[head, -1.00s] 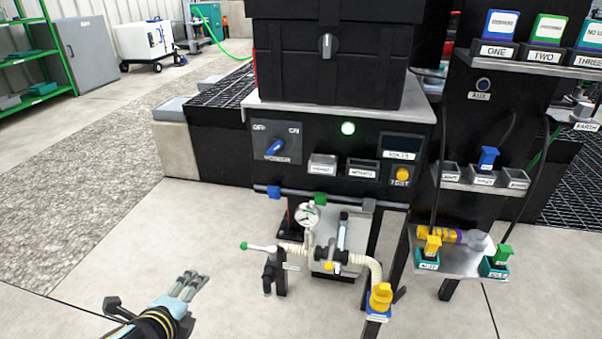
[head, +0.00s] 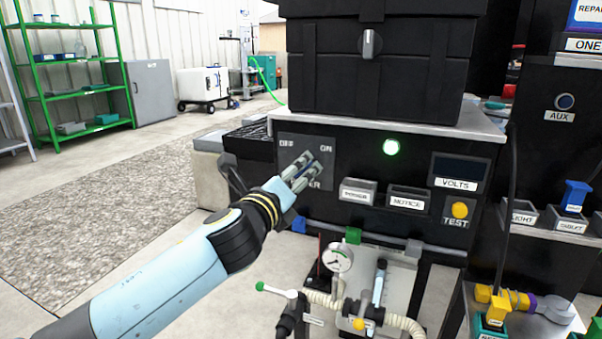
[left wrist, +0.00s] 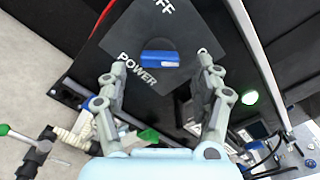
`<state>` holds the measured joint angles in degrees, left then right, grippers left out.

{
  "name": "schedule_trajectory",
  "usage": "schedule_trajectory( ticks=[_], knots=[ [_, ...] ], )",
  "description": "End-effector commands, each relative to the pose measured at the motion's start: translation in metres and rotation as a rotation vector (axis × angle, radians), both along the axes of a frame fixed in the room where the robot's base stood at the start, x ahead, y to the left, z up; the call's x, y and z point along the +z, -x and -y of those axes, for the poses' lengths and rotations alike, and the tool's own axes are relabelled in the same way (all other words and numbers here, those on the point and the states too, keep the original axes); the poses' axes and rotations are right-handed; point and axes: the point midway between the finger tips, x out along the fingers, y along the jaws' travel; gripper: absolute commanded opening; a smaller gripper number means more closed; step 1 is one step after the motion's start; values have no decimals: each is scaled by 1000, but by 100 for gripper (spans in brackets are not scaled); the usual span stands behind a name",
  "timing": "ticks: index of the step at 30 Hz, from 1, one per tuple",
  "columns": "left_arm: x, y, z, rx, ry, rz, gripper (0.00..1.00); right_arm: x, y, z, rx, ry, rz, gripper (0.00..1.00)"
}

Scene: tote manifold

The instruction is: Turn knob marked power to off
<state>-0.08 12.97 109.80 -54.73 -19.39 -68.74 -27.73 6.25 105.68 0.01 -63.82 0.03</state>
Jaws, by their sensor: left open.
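The blue power knob (left wrist: 160,58) sits on a dark square plate with POWER printed below and part of OFF above in the left wrist view. Its bar lies across that view, its right end toward the side where the head view shows ON. In the head view the plate (head: 289,147) shows OFF at upper left and ON at upper right; my fingers mostly hide the knob. My left gripper (head: 303,165) is at the plate. Its open fingers (left wrist: 158,74) stand on either side of the knob with gaps. My right gripper is not in view.
A lit green lamp (head: 391,147) and a yellow TEST button (head: 460,210) are on the same black panel. A gauge (head: 338,258) with pipes and a green-tipped lever (head: 277,290) stand below. A black case (head: 330,70) rests on top. The floor at left is clear.

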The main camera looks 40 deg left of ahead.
Motion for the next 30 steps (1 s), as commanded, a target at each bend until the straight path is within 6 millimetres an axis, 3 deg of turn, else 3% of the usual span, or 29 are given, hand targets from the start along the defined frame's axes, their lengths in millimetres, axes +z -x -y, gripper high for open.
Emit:
schedule_trajectory(
  ticks=[6,16,27,30],
  knots=[
    [-1,-26,-6,0,1,0,67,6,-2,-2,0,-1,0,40],
    [-1,-30,-7,0,1,-1,67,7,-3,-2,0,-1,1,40],
    [-1,-29,-7,0,1,-1,20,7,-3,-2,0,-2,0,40],
    [-1,-29,-7,0,1,-1,12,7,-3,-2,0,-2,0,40]
  ],
)
